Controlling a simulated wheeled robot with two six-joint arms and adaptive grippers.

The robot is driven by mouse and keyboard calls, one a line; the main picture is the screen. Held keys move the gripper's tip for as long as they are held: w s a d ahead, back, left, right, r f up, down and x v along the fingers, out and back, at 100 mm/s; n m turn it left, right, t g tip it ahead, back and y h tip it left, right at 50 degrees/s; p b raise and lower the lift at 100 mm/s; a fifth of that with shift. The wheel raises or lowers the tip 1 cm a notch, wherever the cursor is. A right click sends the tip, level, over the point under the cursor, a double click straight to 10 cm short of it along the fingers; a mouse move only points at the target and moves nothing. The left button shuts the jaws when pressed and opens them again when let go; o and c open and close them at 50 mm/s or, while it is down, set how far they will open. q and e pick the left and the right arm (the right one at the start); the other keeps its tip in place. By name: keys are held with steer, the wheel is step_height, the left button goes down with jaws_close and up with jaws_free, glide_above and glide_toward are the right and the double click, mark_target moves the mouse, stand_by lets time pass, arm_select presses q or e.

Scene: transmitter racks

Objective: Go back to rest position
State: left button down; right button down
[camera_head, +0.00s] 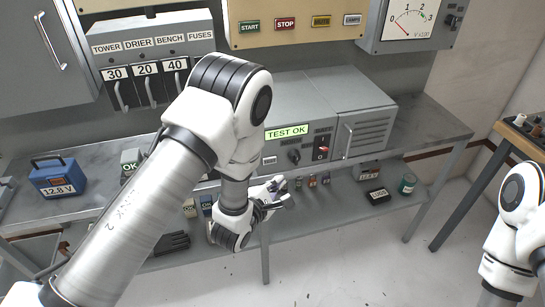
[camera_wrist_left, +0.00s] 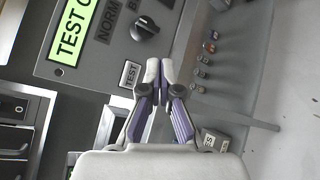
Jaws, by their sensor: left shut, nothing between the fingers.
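My left arm reaches in from the left in the head view, and its gripper (camera_head: 275,190) is in front of the grey test unit (camera_head: 300,95) on the bench. In the left wrist view the left gripper (camera_wrist_left: 158,68) has its two fingertips together with nothing between them. The unit's green display (camera_head: 286,131) reads TEST OK; it also shows in the wrist view (camera_wrist_left: 73,32). My right arm shows at the right edge of the head view, but its gripper is out of the picture.
The grey bench (camera_head: 425,125) has a lower shelf with small items, including a green jar (camera_head: 408,183). A blue 12.8 V battery (camera_head: 58,177) stands at the left. A fuse panel (camera_head: 150,55) is behind my left arm. A wooden-topped table (camera_head: 522,140) stands at the right. The floor in front is clear.

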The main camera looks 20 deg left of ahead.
arm_select(q)
steer(key=shift+f, duration=0.1)
steer(key=s+a+f+m+g+y, duration=0.15)
steer(key=s+a+f+g, duration=0.25)
steer(key=s+f, duration=0.4)
steer(key=s+a+f+m+g+y, duration=0.1)
steer(key=s+a+f+m+g, duration=0.2)
steer(key=s+f, duration=0.5)
steer(key=s+a+f+m+g, duration=0.1)
steer(key=s+f+m+g, duration=0.2)
steer(key=s+m+g, duration=0.5)
steer(key=s+m, duration=0.9)
steer(key=shift+s, duration=0.15)
steer(key=shift+a+m, duration=0.1)
steer(key=shift+m, duration=0.15)
